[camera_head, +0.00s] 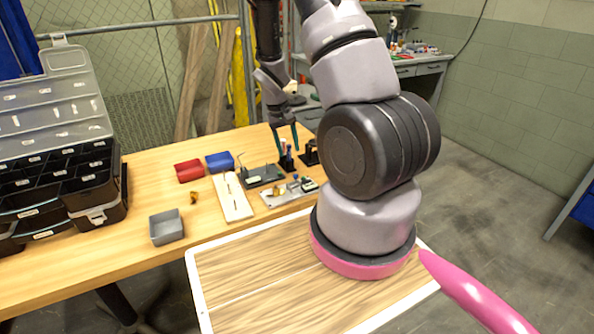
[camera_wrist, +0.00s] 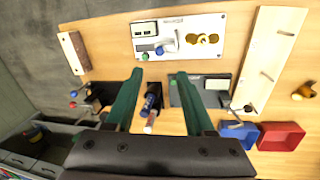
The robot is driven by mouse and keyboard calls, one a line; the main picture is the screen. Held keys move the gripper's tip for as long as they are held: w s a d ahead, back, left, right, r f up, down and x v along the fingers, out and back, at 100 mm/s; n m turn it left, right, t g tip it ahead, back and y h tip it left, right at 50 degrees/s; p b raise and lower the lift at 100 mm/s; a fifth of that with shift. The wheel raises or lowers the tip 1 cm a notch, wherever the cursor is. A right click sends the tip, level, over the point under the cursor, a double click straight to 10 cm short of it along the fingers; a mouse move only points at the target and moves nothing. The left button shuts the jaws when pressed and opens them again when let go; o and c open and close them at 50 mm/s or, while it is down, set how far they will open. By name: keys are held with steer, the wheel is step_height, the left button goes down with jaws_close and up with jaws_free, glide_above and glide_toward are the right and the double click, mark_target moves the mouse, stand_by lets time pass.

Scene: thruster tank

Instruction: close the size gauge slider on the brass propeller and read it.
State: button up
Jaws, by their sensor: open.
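The size gauge, a pale plate (camera_wrist: 178,21) with a small display (camera_wrist: 145,29), lies at the top of the wrist view. It also shows on the bench in the head view (camera_head: 285,196). The brass propeller (camera_wrist: 204,39) sits on the plate's right part. A metal slider piece (camera_wrist: 170,42) is left of it, apparently apart from it. A blue knob (camera_wrist: 159,50) and a green one (camera_wrist: 145,57) are by the plate's lower edge. The display's reading is too small to tell. My gripper (camera_wrist: 160,72) has green fingers, open and empty, above the bench short of the plate.
Red (camera_wrist: 281,136) and blue bins (camera_wrist: 236,135) and a loose brass piece (camera_wrist: 304,91) are nearby. A black stand with a blue-topped item (camera_wrist: 152,102) is below my fingers. An organizer (camera_head: 95,195) stands at the bench's left.

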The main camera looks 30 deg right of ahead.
mark_target(295, 183)
steer(key=f, duration=0.3)
steer(key=d+f, duration=0.1)
steer(key=f, duration=0.3)
steer(key=d+f, duration=0.1)
steer(key=f, duration=0.3)
steer(key=shift+s+d, duration=0.1)
steer(key=shift+s, duration=0.1)
jaws_close()
stand_by(1.0)
